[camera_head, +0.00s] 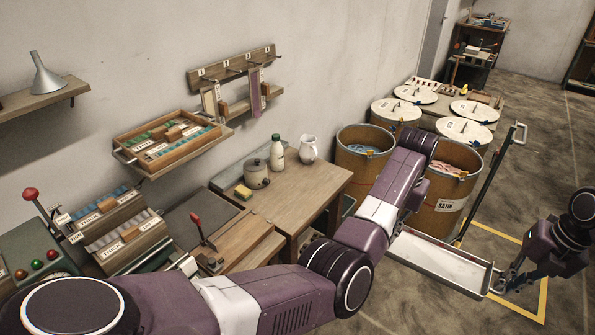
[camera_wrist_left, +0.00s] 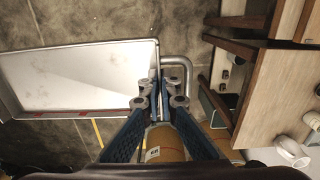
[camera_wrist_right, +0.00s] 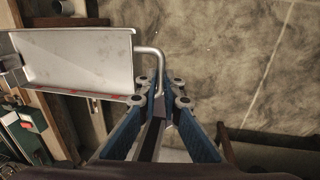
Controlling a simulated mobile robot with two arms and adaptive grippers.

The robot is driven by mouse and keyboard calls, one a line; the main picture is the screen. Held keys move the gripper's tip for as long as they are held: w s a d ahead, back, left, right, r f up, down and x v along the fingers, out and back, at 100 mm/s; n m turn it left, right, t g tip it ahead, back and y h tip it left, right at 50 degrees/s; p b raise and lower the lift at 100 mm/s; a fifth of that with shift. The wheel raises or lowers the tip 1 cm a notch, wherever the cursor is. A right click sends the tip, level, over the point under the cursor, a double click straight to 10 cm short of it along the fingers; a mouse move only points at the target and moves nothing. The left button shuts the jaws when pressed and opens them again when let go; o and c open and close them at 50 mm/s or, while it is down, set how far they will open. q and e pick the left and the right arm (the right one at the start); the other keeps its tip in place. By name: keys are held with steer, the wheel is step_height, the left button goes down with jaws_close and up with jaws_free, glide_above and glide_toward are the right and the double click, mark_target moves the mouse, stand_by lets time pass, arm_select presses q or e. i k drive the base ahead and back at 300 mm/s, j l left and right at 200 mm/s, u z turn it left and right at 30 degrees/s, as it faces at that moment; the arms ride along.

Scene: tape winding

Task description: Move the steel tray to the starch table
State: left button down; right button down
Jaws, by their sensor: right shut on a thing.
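The steel tray (camera_head: 440,262), a shallow pale metal pan, hangs above the floor right of the wooden table and in front of the drums. It also shows in the left wrist view (camera_wrist_left: 80,75) and the right wrist view (camera_wrist_right: 75,60). My right gripper (camera_head: 505,278) is shut on the tray's bent handle (camera_wrist_right: 160,70). My left gripper (camera_wrist_left: 159,90) is beside the handle at the other end (camera_wrist_left: 187,70); its grip on it is unclear, and my arm hides it in the head view. The wooden table (camera_head: 285,208) bears a pot, bottle and jug; no label marks it as the starch table.
Cardboard drums, one marked SATIN (camera_head: 445,210), stand behind the tray. A metal-handled cart (camera_head: 495,180) is right of them. A yellow floor line (camera_head: 540,300) runs nearby. The pot (camera_head: 256,173), bottle (camera_head: 277,152) and jug (camera_head: 308,149) stand at the table's rear; its front is mostly clear.

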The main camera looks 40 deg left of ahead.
mark_target(301, 195)
steer(key=i+z, duration=0.1)
steer(key=i, duration=0.55)
steer(key=i+j, duration=0.1)
steer(key=i, duration=0.6)
steer(key=i+j+z, duration=0.15)
steer(key=i, duration=0.5)
steer(key=i+u, duration=0.25)
steer(key=i+l+u, duration=0.25)
steer(key=i, duration=0.15)
steer(key=u, duration=0.45)
steer(key=l+u, duration=0.1)
steer(key=u, duration=0.35)
steer(key=i+u, duration=0.1)
steer(key=u, duration=0.35)
steer(key=l+u, duration=0.15)
steer(key=u, duration=0.75)
steer(key=l+u, duration=0.1)
steer(key=u, duration=0.35)
